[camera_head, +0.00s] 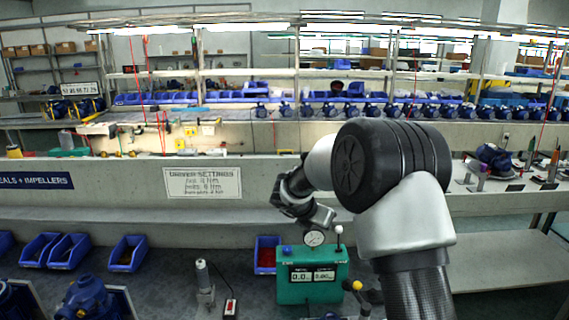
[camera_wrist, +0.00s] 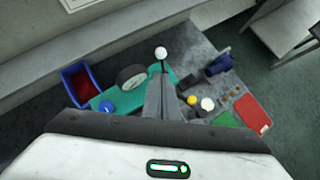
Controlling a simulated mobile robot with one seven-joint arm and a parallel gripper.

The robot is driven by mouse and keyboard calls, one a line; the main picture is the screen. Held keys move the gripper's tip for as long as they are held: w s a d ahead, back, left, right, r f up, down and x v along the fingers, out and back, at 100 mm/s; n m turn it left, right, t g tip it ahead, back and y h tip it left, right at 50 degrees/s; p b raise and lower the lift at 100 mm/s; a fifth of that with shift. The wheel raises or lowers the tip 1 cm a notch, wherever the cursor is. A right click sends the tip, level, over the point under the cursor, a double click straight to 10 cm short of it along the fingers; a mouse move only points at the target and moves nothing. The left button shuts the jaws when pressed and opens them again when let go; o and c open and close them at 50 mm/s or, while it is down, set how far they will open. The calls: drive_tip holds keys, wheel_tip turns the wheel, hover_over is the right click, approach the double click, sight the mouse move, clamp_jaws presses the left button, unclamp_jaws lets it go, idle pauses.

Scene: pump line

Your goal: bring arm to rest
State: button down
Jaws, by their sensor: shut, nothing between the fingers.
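My arm reaches up from the lower right in the head view and bends over toward the middle. My gripper (camera_head: 324,215) hangs just above the green test unit. In the wrist view my gripper (camera_wrist: 162,80) shows its fingers together, with nothing between them. The green test unit (camera_head: 312,291) has a round dial, a display and a white-knobbed lever. It lies beneath the fingers in the wrist view (camera_wrist: 118,95). I cannot tell from these views how large the gap between fingers and unit is.
A blue bin (camera_head: 267,254) with red contents stands beside the unit. Several blue bins (camera_head: 128,253) and a blue pump (camera_head: 87,298) are at left. A grey tool stand (camera_head: 204,285) stands left of the unit. A ledge with a torque settings sign (camera_head: 202,183) runs behind.

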drive_tip(key=s+a+r+n+t+y, duration=0.2)
drive_tip(key=r+n, duration=0.4)
drive_tip(key=r, duration=0.2)
drive_tip(key=s+a+r+n+t+y+p, duration=0.1)
drive_tip(key=a+r+n+t+y, duration=0.1)
drive_tip(key=r+n, duration=0.55)
drive_tip(key=s+a+r+n+t+y, duration=0.25)
drive_tip(key=r+n, duration=0.25)
drive_tip(key=r, duration=0.4)
drive_tip(key=s+a+r+n+g+y, duration=0.2)
drive_tip(key=s+n+y, duration=0.1)
drive_tip(key=s+n, duration=0.7)
drive_tip(key=s+d+f+n+g+h, duration=0.1)
drive_tip(key=s+d+f+n+g, duration=0.1)
drive_tip(key=s+n, duration=0.3)
drive_tip(key=s+d+f+n+g+h+p, duration=0.1)
drive_tip(key=s+d+f+n, duration=0.3)
drive_tip(key=s, duration=0.8)
drive_tip(key=s+d+f+n+g+h, duration=0.2)
drive_tip(key=s+n, duration=0.4)
drive_tip(key=s, duration=0.3)
drive_tip(key=shift+d+f+g+p, duration=0.4)
drive_tip(key=shift+d+f, duration=0.2)
drive_tip(key=shift+d, duration=0.25)
